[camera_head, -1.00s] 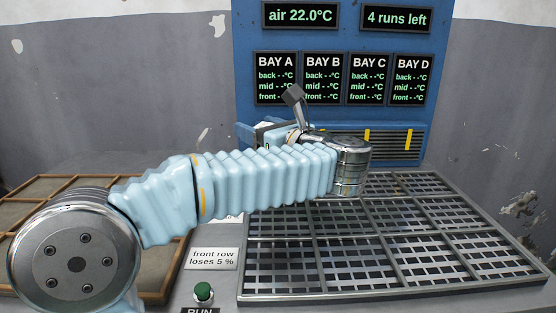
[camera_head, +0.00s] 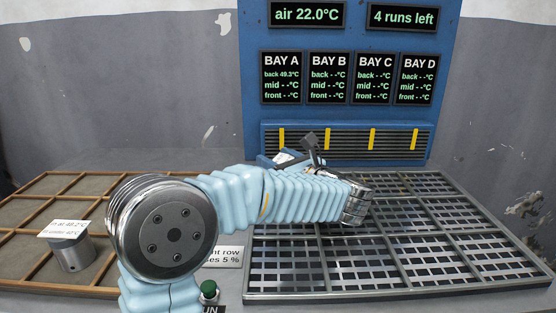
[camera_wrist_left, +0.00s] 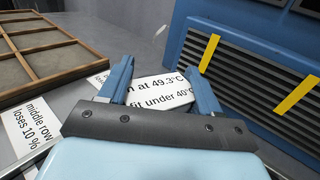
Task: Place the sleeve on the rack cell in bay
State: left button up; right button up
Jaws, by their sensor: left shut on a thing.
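The sleeve (camera_wrist_left: 158,90) shows in the left wrist view by its white label, which reads "at 49.3°C" and "fit under 40°C". My left gripper (camera_wrist_left: 157,72) is shut on it, one finger at each side. In the head view my left gripper (camera_head: 286,158) is at the back left of the slatted rack (camera_head: 483,257). My own arm hides most of the sleeve there, and I cannot tell whether it rests on the slats. The bay A display (camera_head: 282,78) reads back 49.3°C. My right gripper is not in view.
Another metal sleeve (camera_head: 74,254) with a label on top stands in the wooden tray (camera_head: 35,283) at left. A blue panel with a vented base (camera_head: 350,140) stands behind the rack. A green button (camera_head: 208,289) is at the front. The visible rack cells at right are empty.

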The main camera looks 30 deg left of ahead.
pick_arm(q)
jog(key=shift+f+b, duration=0.15)
jog(key=shift+b, duration=0.15)
jog(key=o, duration=1.4)
jog(key=shift+p, duration=0.3)
jog(key=shift+d, duration=0.2)
jog(key=b+v, duration=0.2)
jog(key=v, duration=0.8)
jog(key=shift+s+d, duration=0.1)
jog(key=shift+d, duration=0.1)
jog(key=shift+s+d, duration=0.25)
jog(key=shift+d, duration=0.3)
